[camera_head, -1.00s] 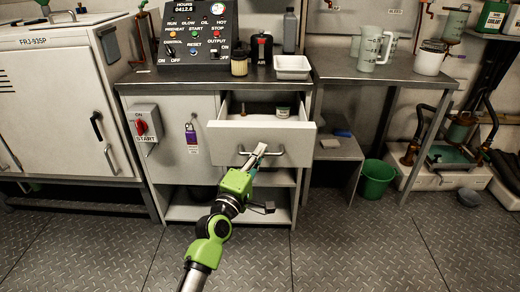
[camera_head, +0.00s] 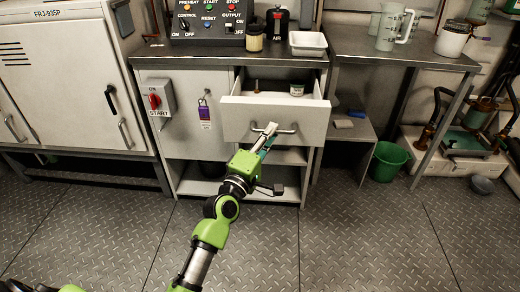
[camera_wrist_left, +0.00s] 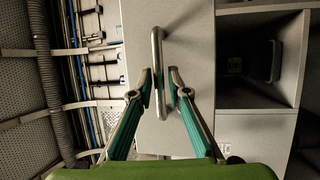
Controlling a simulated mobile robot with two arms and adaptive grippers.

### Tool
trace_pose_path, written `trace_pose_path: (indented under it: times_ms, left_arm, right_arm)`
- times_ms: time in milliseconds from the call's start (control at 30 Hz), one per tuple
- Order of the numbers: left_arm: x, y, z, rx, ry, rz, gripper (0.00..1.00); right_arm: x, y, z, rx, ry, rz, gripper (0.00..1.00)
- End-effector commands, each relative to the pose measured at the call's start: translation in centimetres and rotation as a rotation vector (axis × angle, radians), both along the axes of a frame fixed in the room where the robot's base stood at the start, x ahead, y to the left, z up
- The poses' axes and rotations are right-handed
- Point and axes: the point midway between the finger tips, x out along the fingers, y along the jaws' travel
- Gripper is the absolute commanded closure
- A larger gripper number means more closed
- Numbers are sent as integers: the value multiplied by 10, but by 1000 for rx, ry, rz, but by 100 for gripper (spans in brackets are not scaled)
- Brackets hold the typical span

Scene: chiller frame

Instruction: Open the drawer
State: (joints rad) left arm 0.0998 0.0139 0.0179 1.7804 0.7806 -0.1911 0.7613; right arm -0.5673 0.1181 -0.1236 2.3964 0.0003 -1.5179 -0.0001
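The drawer (camera_head: 274,120) is pulled out of the grey cabinet, so its inside shows from above. A small jar (camera_head: 297,89) and a small brown item (camera_head: 257,86) are in it. Its bar handle (camera_head: 287,131) is on the front face and also shows in the left wrist view (camera_wrist_left: 157,45). My left gripper (camera_wrist_left: 161,72) is at the handle, with one finger on each side of the bar. A gap shows between the bar and the right finger, so the fingers are apart. My right gripper is not in view.
A red rotary switch (camera_head: 155,101) and a purple padlock tag (camera_head: 204,113) are on the cabinet left of the drawer. A side table (camera_head: 400,52) stands at the right, with a green bucket (camera_head: 388,161) below. The floor (camera_head: 330,235) in front is clear.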

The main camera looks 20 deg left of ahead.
Motion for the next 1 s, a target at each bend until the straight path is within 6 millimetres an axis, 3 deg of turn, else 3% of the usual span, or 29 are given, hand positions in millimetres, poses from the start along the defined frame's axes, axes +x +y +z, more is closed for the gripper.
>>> trace_pose_path:
  times_ms: [300, 500, 700, 1000]
  left_arm:
    - [-63, 8, -12, 3, 4, 0, 84]
    - [-91, 11, -17, 2, 3, 0, 84]
    - [-102, 12, -18, 0, 1, 0, 84]
    - [-102, 13, -18, 0, 1, 0, 84]
  right_arm:
    - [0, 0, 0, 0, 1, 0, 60]
    - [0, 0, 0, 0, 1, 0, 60]
    - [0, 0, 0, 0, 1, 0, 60]
    - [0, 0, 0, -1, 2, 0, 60]
